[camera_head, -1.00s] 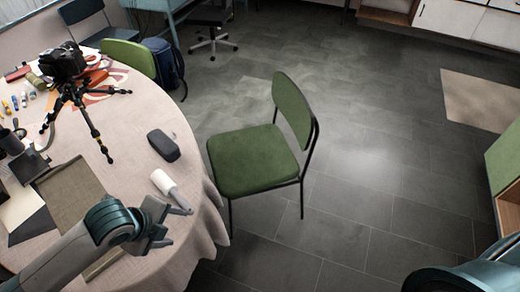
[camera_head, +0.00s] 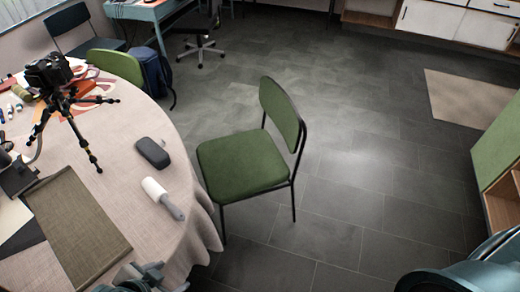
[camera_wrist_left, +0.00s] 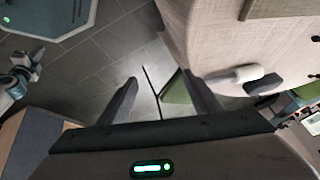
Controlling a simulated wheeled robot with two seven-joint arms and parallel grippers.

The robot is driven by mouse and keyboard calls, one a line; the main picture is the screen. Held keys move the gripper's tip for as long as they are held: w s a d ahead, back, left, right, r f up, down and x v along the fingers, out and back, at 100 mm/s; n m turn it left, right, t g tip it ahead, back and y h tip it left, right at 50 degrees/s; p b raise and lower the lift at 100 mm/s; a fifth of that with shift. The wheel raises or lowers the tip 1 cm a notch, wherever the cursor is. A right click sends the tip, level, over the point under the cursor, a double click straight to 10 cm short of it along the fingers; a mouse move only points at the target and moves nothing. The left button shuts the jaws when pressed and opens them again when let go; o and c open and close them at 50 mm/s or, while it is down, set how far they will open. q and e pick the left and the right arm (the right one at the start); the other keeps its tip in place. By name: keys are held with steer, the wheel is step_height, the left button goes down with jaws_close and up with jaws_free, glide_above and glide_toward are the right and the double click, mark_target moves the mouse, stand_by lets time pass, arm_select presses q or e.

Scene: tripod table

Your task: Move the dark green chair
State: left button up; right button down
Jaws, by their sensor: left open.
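The dark green chair (camera_head: 243,163) stands upright on the floor just right of the round table, its backrest (camera_head: 282,115) turned to the right and its thin legs black. In the left wrist view a small green part of it (camera_wrist_left: 176,90) shows between the fingers, with a dark leg beside it. My left gripper (camera_wrist_left: 162,92) is open and empty. In the head view it shows only partly at the bottom edge, over the table's near side, apart from the chair. My right arm shows at the bottom right; I cannot make out its fingers.
The round table (camera_head: 125,190) carries a lint roller (camera_head: 162,198), a dark case (camera_head: 153,152), a brown mat (camera_head: 78,225) and a camera tripod (camera_head: 75,110). Another green chair (camera_head: 118,66) stands behind it. The grey floor right of the chair is clear up to a shelf unit (camera_head: 497,150).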

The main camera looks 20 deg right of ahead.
arm_select(q)
steer(key=s+a+f+n+g+y, duration=0.1)
steer(key=s+a+f+n+y, duration=0.1)
steer(key=s+a+f+n, duration=0.7)
steer(key=s+f+g+b, duration=0.1)
steer(key=s+f, duration=0.1)
steer(key=f, duration=1.2)
steer(key=s+f+g+b, duration=0.1)
steer(key=s+f, duration=0.1)
steer(key=f, duration=1.1)
steer(key=s+a+f+b, duration=0.1)
steer(key=s+f, duration=0.7)
steer(key=f, duration=0.1)
steer(key=s+a+f+g+y+b, duration=0.1)
steer(key=s+a+f, duration=0.1)
steer(key=s+f, duration=0.7)
steer(key=shift+s+a, duration=0.15)
steer(key=shift+a, duration=0.1)
